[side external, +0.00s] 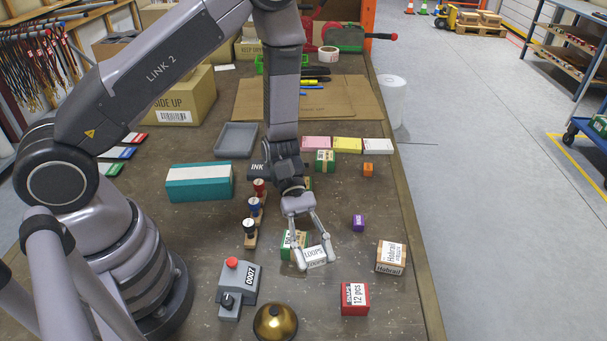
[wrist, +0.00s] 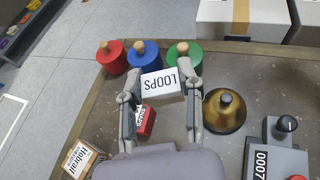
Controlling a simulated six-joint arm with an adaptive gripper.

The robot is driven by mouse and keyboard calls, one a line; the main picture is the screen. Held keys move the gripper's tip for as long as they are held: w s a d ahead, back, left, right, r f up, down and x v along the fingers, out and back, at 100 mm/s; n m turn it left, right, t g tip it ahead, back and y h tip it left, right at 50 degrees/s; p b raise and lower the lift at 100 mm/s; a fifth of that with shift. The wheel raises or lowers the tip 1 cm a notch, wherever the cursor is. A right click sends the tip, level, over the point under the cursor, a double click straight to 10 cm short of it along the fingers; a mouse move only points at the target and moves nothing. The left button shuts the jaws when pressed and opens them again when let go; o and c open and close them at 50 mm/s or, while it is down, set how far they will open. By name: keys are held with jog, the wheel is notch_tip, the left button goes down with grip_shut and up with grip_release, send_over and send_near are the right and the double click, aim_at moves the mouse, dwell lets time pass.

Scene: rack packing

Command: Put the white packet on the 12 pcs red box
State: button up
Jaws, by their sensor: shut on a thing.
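The white packet (side external: 316,256), marked LOOPS, is between the two fingers of my gripper (side external: 315,263), which is shut on it. In the wrist view the packet (wrist: 162,84) shows between the fingertips (wrist: 160,97). How high it is above the table is hard to tell. The 12 pcs red box (side external: 354,299) stands on the table to the right of the packet and nearer the side camera.
A Habrail box (side external: 390,257) and a purple block (side external: 358,223) stand to the right. A brass dome (side external: 275,322) and a button box (side external: 238,285) are to the left of the red box, whose top is clear.

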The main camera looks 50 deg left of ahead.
send_over(356, 294)
jog(key=f, duration=0.6)
jog(key=shift+s+a+f, duration=0.1)
jog(key=shift+s+f, duration=0.15)
jog(key=shift+f, duration=0.15)
jog(key=shift+w+f, duration=0.2)
jog(key=shift+f, duration=1.55)
jog(key=shift+f, duration=0.15)
jog(key=o, duration=1)
